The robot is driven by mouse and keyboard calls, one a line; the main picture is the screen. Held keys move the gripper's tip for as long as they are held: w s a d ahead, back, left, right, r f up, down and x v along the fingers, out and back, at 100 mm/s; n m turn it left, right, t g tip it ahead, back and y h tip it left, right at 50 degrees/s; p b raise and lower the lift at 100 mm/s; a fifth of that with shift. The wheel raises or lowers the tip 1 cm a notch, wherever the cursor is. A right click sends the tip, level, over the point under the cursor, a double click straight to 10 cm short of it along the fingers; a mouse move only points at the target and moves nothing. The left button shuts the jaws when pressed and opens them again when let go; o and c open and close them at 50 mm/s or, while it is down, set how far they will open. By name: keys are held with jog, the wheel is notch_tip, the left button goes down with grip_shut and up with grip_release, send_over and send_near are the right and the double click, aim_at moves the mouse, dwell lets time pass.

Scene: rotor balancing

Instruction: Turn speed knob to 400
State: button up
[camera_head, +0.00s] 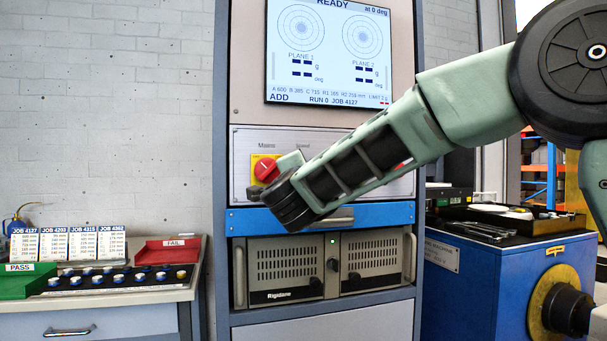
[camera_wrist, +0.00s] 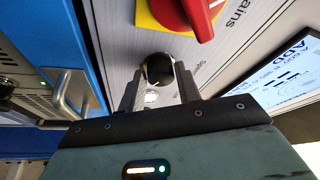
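The speed knob (camera_wrist: 158,68) shows in the wrist view as a round black knob on the grey panel, to the right of the red mains switch in the head view. My gripper (camera_wrist: 159,78) has one finger on each side of it, with very little gap. I cannot tell whether the fingers press on it. In the head view my gripper (camera_head: 291,160) is in front of the panel, and my wrist and arm hide the knob and its scale. The display (camera_head: 327,50) reads READY and RUN 0, JOB 4127; I see no speed value.
The red mains switch (camera_head: 266,169) on its yellow plate is close beside my gripper, and also shows in the wrist view (camera_wrist: 190,12). A blue drawer front (camera_head: 380,213) is below the panel. A bench with a green PASS tray (camera_head: 28,283) and red FAIL tray (camera_head: 168,252) stands left.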

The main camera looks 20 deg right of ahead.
jog(key=shift+o, duration=1.2)
jog(key=v, duration=1.7)
jog(key=shift+b, duration=0.35)
jog(key=shift+s+a, duration=0.1)
jog(key=shift+s, duration=0.05)
